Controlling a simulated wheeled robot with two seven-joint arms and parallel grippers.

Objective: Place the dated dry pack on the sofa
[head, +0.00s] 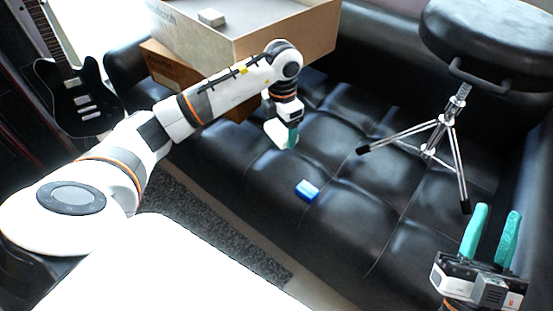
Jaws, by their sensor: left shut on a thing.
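My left gripper (290,140) reaches over the black sofa (345,235), pointing down. It is shut on a small white pack (276,131), partly covered by the teal finger. The pack is at or just above the seat; I cannot tell whether it touches, and no date is readable on it. My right gripper (496,209) is at the lower right, with its two teal fingers apart and nothing between them.
A black stool (440,130) with metal legs stands at right. A guitar (82,97) is at left.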

